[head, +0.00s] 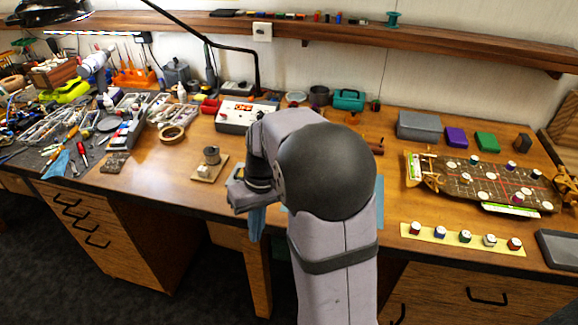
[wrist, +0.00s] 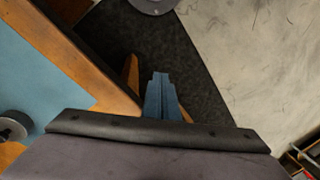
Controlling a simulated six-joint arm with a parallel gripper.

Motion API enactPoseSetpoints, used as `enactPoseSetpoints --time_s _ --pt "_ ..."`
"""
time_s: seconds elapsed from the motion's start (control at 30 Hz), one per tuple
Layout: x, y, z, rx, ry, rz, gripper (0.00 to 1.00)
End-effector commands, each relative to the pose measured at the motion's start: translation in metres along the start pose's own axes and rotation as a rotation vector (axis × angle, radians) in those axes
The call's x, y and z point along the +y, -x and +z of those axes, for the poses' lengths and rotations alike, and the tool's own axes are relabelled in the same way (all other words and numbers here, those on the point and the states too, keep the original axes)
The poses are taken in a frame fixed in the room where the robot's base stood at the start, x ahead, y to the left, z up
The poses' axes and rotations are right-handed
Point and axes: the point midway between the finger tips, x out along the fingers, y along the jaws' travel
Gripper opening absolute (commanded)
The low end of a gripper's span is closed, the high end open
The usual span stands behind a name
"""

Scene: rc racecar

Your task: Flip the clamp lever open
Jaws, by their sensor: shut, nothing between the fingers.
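I cannot make out the clamp lever for certain in either view. My gripper (head: 256,224) points down near the front edge of the workbench (head: 190,205), with its blue fingers together and nothing between them. In the wrist view the shut fingers (wrist: 162,82) appear over the dark floor beside the bench edge. A small wooden block with a grey metal cylinder (head: 211,155) stands on the bench, a little behind and left of my gripper. My arm hides the middle of the bench, including most of a blue mat (wrist: 45,65).
A white box with a red display (head: 240,113) stands behind my arm. Tools and trays crowd the left of the bench. On the right are a board with discs (head: 480,184) and a yellow strip with several coloured knobs (head: 463,238). Bare wood lies left of my gripper.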

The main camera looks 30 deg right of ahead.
Motion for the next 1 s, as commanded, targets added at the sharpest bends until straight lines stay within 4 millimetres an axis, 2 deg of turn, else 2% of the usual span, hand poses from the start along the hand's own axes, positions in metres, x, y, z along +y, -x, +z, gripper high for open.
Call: enactPoseSetpoints --time_s 0.03,0.2,0.5,0.73,1.0 --pt "0.009 0.009 -0.014 0.004 -0.002 -0.020 0.00" --pt "0.036 0.031 -0.051 0.026 0.023 -0.091 0.00" --pt "0.094 0.065 -0.100 0.103 0.096 -0.212 0.00" --pt "0.145 0.087 -0.120 0.191 0.177 -0.289 0.00" --pt "0.195 0.106 -0.123 0.299 0.283 -0.345 0.00"
